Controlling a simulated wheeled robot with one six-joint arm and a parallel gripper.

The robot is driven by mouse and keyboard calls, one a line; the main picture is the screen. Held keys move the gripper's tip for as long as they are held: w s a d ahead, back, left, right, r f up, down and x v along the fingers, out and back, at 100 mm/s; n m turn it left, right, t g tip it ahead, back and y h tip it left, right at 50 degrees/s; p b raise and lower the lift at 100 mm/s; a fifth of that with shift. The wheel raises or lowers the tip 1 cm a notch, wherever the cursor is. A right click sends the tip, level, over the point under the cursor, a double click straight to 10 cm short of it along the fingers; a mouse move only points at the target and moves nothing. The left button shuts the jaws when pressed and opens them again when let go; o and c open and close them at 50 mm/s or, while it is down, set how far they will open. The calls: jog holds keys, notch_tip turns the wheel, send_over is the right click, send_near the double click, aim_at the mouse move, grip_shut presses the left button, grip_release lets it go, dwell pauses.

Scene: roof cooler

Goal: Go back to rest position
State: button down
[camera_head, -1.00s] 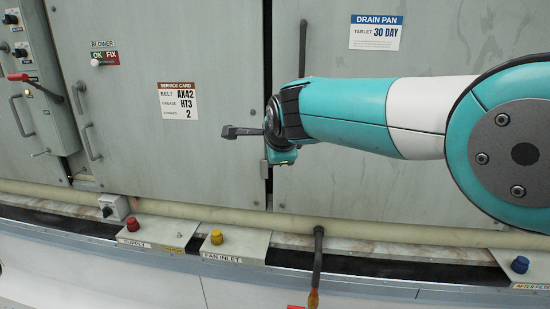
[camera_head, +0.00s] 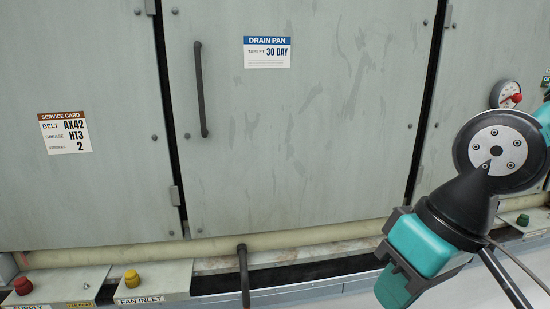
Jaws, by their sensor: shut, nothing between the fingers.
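My teal and black arm end shows at the right of the head view, in front of the cabinet's lower right. My gripper (camera_head: 415,258) is at this teal and black end, low in the picture and angled down. It is shut and holds nothing that I can see. Its fingertips are not clearly visible. The grey metal disc of my arm is above it, and the rest of the arm runs off the right edge.
A grey cabinet door (camera_head: 330,165) with a dark handle (camera_head: 200,90) and a drain pan label (camera_head: 267,52) fills the middle. Red (camera_head: 22,286) and yellow (camera_head: 132,278) buttons sit low left. A gauge (camera_head: 506,94) is at right.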

jog(key=shift+n+g, duration=0.3)
jog(key=shift+n, duration=0.4)
jog(key=s, duration=0.1)
jog(key=s+d+f, duration=0.1)
jog(key=s, duration=0.2)
jog(key=shift+s+d+f, duration=0.15)
jog(key=shift+s+d, duration=0.05)
dwell(1.1)
